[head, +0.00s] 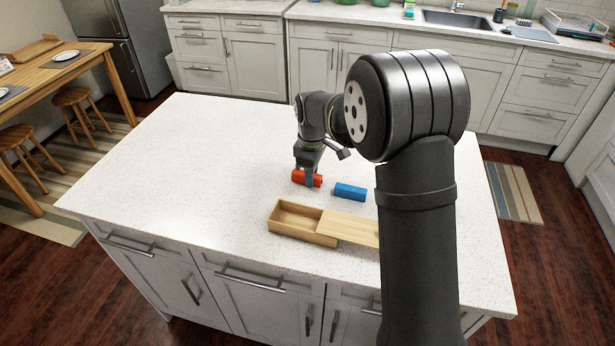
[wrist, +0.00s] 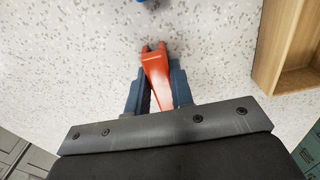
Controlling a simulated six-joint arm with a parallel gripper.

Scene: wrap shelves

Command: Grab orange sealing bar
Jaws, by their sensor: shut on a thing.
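The orange sealing bar (head: 300,178) is on the white speckled island top, left of the blue bar. My gripper (head: 308,179) is over it with its fingers down around the bar. In the wrist view my gripper (wrist: 158,92) is shut on the orange sealing bar (wrist: 155,68), with a blue-grey finger on each side. The far end of the bar sticks out past the fingertips. I cannot tell whether the bar still touches the island top.
A blue bar (head: 350,192) lies right of the orange one. A wooden box (head: 303,238) with a partly open lid (head: 350,228) stands in front; its wall shows at right in the wrist view (wrist: 287,40). The left of the island (head: 170,180) is clear.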

